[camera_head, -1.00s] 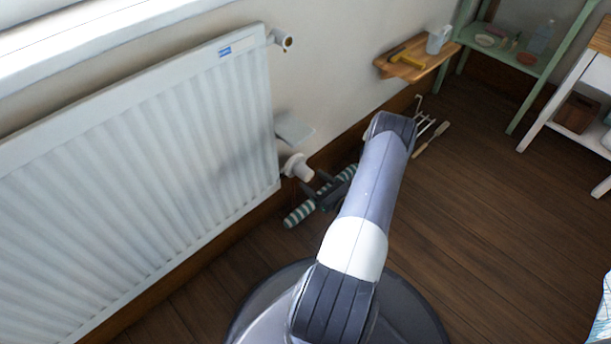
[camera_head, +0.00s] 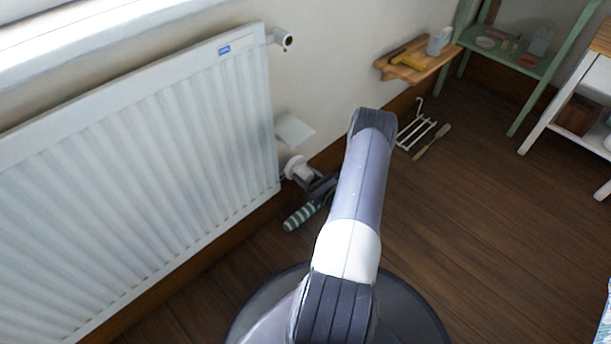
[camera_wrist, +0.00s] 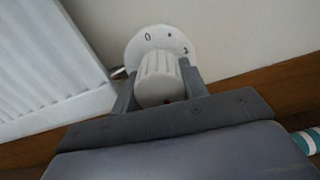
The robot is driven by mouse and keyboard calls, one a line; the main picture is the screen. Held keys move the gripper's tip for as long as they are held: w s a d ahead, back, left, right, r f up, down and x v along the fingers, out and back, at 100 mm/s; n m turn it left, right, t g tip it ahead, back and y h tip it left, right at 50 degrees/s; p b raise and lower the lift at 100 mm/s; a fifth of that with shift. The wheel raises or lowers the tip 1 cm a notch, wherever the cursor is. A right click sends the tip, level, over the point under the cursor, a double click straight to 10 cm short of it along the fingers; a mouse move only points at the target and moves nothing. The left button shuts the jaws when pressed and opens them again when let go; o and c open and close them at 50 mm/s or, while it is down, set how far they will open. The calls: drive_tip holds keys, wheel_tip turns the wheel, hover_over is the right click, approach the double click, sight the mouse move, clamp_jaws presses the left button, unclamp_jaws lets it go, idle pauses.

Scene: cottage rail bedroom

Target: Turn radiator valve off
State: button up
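The radiator valve is a white knob (camera_head: 297,168) low at the right end of the white radiator (camera_head: 140,170). In the wrist view the ribbed knob (camera_wrist: 158,77) stands in front of a round white dial (camera_wrist: 165,42) marked 0, a dot and a further numeral at right. My gripper (camera_wrist: 160,88) has one dark finger on each side of the knob. The fingers are apart, and whether they touch the knob I cannot tell. In the head view my gripper (camera_head: 316,184) is just right of the knob, partly hidden by my arm.
A small white plate-like ledge (camera_head: 294,129) juts out above the valve. A green-and-white striped roll (camera_head: 303,216) lies on the floor below. A wooden shelf (camera_head: 418,65) and a white rack (camera_head: 418,131) are to the right.

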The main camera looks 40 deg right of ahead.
drive_tip(key=c, duration=0.4)
